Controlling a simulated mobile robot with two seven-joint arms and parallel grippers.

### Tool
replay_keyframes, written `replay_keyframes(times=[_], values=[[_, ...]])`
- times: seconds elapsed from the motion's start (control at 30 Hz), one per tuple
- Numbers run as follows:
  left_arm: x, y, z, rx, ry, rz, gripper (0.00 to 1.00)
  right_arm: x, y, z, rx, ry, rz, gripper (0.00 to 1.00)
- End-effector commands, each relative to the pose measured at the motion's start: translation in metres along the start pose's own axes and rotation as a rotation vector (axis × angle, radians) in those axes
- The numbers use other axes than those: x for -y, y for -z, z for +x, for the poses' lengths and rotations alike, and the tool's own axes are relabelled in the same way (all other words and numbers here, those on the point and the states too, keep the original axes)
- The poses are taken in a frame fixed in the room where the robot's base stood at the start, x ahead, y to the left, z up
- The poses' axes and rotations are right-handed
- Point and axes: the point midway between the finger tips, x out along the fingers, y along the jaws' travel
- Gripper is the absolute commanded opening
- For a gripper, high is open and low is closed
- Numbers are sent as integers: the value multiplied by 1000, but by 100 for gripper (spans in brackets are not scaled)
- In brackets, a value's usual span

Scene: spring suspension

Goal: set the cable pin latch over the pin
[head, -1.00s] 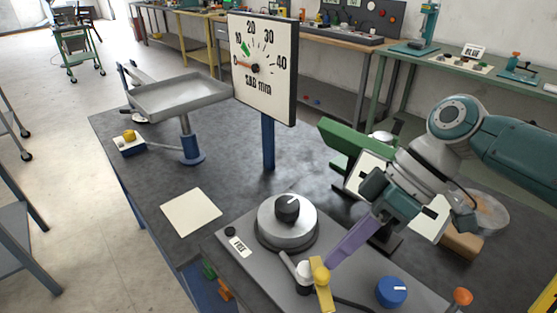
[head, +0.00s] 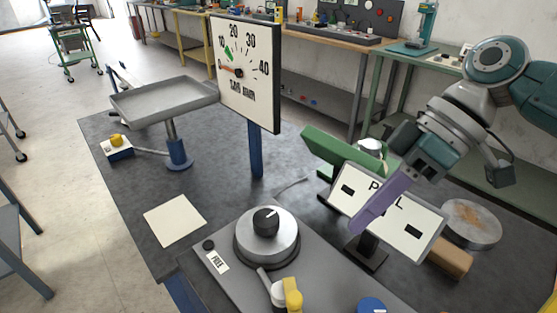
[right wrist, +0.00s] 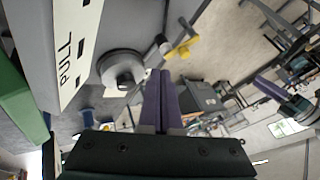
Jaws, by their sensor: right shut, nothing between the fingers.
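The yellow latch (head: 292,293) sits at the bottom edge of the head view, on the front of the grey base plate. It is beside a white-topped post (head: 278,293), probably the pin; whether it covers the pin cannot be told. The latch also shows in the right wrist view (right wrist: 182,48), beyond my fingertips. My right gripper (head: 362,225) is shut and empty, its purple fingers in front of the PULL board and apart from the latch. In the right wrist view, a purple finger on a teal arm, apparently my left gripper (right wrist: 270,86), shows at the right.
A round grey dial with a black knob (head: 266,218) stands behind the latch. A blue knob (head: 371,305) is to its right. The PULL board (head: 410,227) stands close around my right fingers. A scale board (head: 246,75) and a grey tray (head: 165,101) stand farther back.

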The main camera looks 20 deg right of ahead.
Motion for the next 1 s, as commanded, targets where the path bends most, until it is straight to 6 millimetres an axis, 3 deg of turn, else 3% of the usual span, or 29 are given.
replay_keyframes(times=[0.23,0.77,0.87,1.0], values=[[0,-1,2,1,-1,0,50,-1,0,-24,-1,-2,0,0],[0,-1,2,2,-1,1,50,0,0,-25,0,-2,0,0],[0,-1,2,2,0,1,50,5,-7,-14,29,-13,5,0],[0,-2,2,3,0,3,50,30,-39,25,136,-92,38,0]])
